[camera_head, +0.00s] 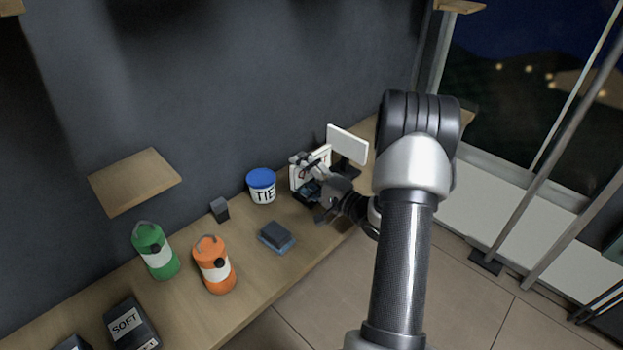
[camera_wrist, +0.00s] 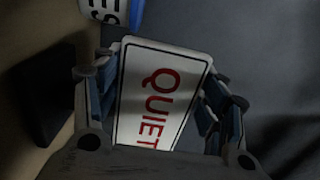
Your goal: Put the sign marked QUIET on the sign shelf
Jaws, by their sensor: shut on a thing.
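The QUIET sign (camera_wrist: 158,95) is a white plate with a dark border and red letters, seen sideways between my fingers in the wrist view. In the head view the sign (camera_head: 297,178) shows as a pale panel partly covered by my gripper. My gripper (camera_head: 308,172) is shut on the sign above the right part of the bench; in the wrist view its fingers (camera_wrist: 162,98) stand on both sides of it. Whether the sign touches the bench cannot be told. A small wooden shelf (camera_head: 134,181) is on the wall at left; no label shows on it.
A white blank-faced panel (camera_head: 347,144) stands close behind my gripper. On the bench (camera_head: 262,287) are a tub marked TIE (camera_head: 262,188), a dark blue block (camera_head: 276,237), a small dark block (camera_head: 219,209), green (camera_head: 155,251) and orange (camera_head: 214,265) canisters, and a SOFT box (camera_head: 132,324).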

